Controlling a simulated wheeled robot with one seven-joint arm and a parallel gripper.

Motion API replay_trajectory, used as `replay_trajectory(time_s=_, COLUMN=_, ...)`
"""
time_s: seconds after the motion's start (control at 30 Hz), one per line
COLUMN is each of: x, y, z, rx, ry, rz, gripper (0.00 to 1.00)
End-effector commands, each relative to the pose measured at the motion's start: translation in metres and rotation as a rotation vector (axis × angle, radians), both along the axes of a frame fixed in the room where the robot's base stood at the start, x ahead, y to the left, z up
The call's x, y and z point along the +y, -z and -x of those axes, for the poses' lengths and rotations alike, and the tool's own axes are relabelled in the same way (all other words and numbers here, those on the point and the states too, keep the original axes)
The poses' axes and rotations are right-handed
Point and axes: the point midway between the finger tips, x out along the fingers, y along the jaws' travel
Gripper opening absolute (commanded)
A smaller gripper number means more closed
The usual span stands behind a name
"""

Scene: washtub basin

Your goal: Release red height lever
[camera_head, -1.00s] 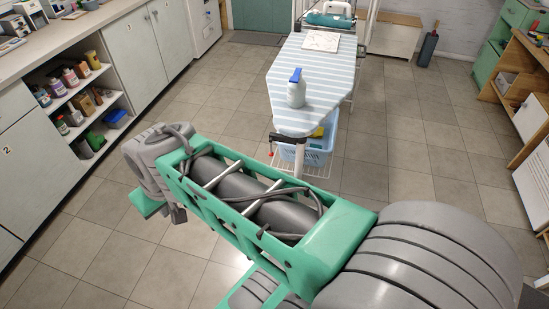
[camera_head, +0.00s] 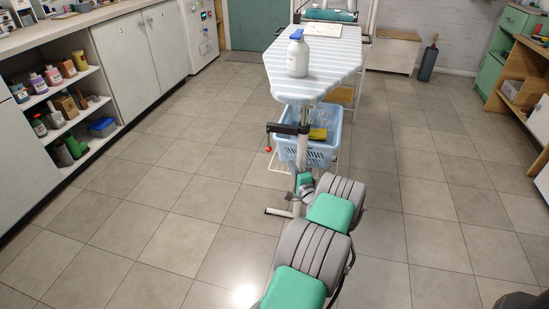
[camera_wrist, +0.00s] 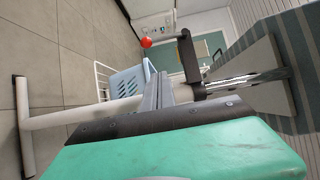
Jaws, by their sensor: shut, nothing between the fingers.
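The red height lever knob (camera_head: 268,149) hangs at the left end of a dark lever (camera_head: 283,128) under the near end of the striped ironing board (camera_head: 335,50). In the wrist view the red knob (camera_wrist: 146,42) shows near the top, at the end of the dark lever (camera_wrist: 187,58), beside the board's pale leg (camera_wrist: 85,113). My gripper (camera_head: 303,178) is in front of the leg, lower than the lever and to the right of the knob, apart from the knob. It is shut and empty. My arm partly hides the leg.
A white bottle with a blue cap (camera_head: 298,57) stands on the board. A blue basket (camera_head: 318,151) sits on the rack beneath it. Shelves and cabinets (camera_head: 141,50) line the left side. The tiled floor on both sides is clear.

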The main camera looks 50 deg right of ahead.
Motion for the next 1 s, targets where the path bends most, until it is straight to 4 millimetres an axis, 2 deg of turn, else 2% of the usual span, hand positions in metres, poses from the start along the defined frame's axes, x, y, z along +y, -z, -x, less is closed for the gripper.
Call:
replay_trajectory(time_s=0.27, x=0.000, y=-0.002, z=-0.001, rx=0.002, ry=-0.001, rz=0.002, gripper=0.00)
replay_trajectory(time_s=0.37, x=-0.003, y=0.000, z=-0.007, rx=0.003, ry=-0.003, rz=0.001, gripper=0.00)
replay_trajectory(time_s=0.83, x=-0.055, y=0.001, z=-0.089, rx=0.004, ry=-0.004, rz=0.006, gripper=0.00)
replay_trajectory(time_s=1.0, x=-0.047, y=0.000, z=-0.115, rx=0.005, ry=-0.004, rz=0.003, gripper=0.00)
